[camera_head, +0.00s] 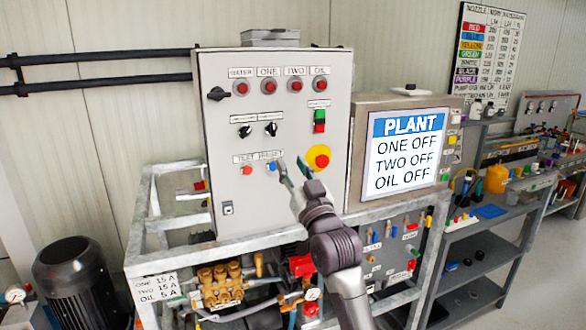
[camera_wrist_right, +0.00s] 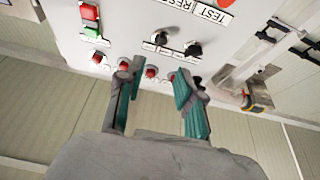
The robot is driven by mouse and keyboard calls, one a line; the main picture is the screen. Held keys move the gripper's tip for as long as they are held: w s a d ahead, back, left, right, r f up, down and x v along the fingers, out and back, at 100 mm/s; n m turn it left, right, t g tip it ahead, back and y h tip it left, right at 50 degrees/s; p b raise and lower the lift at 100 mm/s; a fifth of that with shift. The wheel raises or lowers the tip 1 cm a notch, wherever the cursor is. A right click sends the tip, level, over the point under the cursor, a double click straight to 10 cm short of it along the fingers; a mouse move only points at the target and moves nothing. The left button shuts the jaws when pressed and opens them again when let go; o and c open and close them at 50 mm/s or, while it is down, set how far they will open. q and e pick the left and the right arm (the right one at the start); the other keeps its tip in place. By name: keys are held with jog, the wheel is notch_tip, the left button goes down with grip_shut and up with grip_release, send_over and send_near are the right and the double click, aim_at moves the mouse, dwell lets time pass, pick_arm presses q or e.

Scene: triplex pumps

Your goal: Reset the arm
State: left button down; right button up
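My right arm reaches up from the bottom of the head view to the grey control panel (camera_head: 222,130). Its right gripper (camera_head: 291,165) is in front of the panel, between the blue reset button (camera_head: 272,167) and the red mushroom stop on its yellow disc (camera_head: 318,158). In the wrist view the right gripper (camera_wrist_right: 155,76) has its two teal-lined fingers spread, with nothing between them. The panel appears upside down there. Whether the fingers touch the panel cannot be told. My left gripper is in neither view.
The display (camera_head: 406,150) reads PLANT, ONE OFF, TWO OFF, OIL OFF. A pale metal frame (camera_head: 240,238) with brass pump parts stands below the panel. A black motor (camera_head: 80,282) is at lower left. Shelves (camera_head: 478,262) with small items stand at right.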

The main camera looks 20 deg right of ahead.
notch_tip(320, 180, down, 40)
jog(key=a+g, duration=0.2)
jog(key=g, duration=0.6)
jog(key=s+f+n+g, duration=0.1)
jog(key=s+f+g, duration=0.1)
jog(key=s+f, duration=0.45)
jog(key=s+f+g, duration=0.1)
jog(key=s+f, duration=0.2)
jog(key=f, duration=0.7)
jog(key=s+f+g, duration=0.5)
jog(key=s+f, duration=1.3)
jog(key=s, duration=0.1)
jog(key=s+d+f+g, duration=0.1)
jog(key=s+f, duration=0.4)
jog(key=s, duration=1)
jog(key=s+d+f+n+g, duration=0.1)
jog(key=s+f+g, duration=0.3)
jog(key=s, duration=1.1)
jog(key=shift+d+f+h, duration=0.2)
jog(key=shift+f+h, duration=0.2)
jog(key=shift+f, duration=0.1)
jog(key=shift+s, duration=0.1)
